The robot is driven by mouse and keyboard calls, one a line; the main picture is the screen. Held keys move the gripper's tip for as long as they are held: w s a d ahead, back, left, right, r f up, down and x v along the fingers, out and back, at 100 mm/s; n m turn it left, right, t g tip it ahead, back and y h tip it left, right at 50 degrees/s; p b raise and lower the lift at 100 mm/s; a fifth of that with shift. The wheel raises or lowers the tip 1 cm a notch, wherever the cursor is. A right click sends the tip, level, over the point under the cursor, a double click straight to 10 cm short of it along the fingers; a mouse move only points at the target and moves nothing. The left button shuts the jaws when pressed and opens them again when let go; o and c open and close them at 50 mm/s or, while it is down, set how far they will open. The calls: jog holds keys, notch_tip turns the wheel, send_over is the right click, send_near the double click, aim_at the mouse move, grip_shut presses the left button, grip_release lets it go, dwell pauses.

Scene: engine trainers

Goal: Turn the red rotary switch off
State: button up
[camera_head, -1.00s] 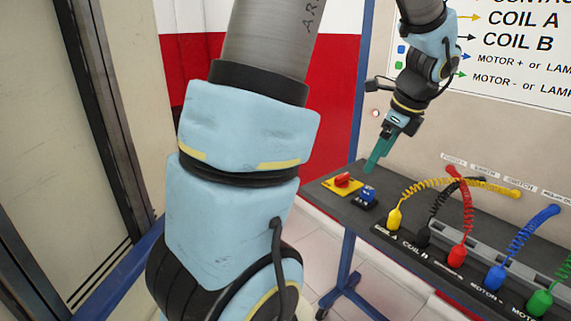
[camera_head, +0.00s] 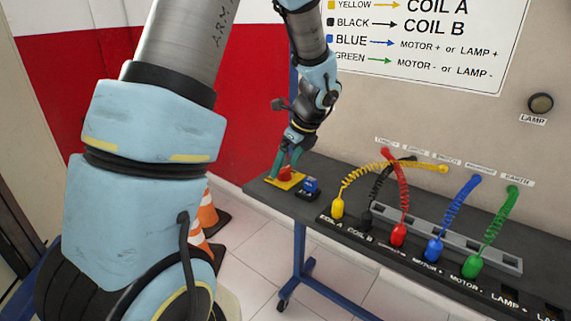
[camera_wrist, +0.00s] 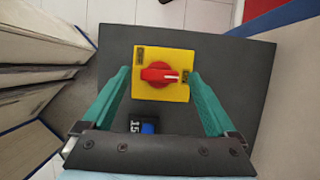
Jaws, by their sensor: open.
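The red rotary switch (camera_wrist: 160,75) sits on a square yellow plate (camera_wrist: 175,93) on the dark bench top. In the wrist view its handle lies crosswise, with a pale mark at its right end. In the head view the red switch (camera_head: 285,174) shows at the bench's far left end, partly behind my fingers. My gripper (camera_head: 288,165) is over it, pointing down. In the wrist view the green fingers of my gripper (camera_wrist: 158,76) are open, one on each side of the switch. No contact with the red handle shows there.
A blue switch (camera_head: 310,184) on a dark block stands close beside the yellow plate. Coiled cables with yellow, black, red (camera_head: 398,234), blue and green plugs stand along the bench to the right. A lamp (camera_head: 540,103) is on the wall panel. Orange cones (camera_head: 207,213) stand on the floor.

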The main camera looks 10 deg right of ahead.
jog(key=shift+a+f, duration=0.1)
jog(key=shift+f, duration=0.25)
jog(key=shift+c, duration=0.2)
jog(key=c, duration=1.3)
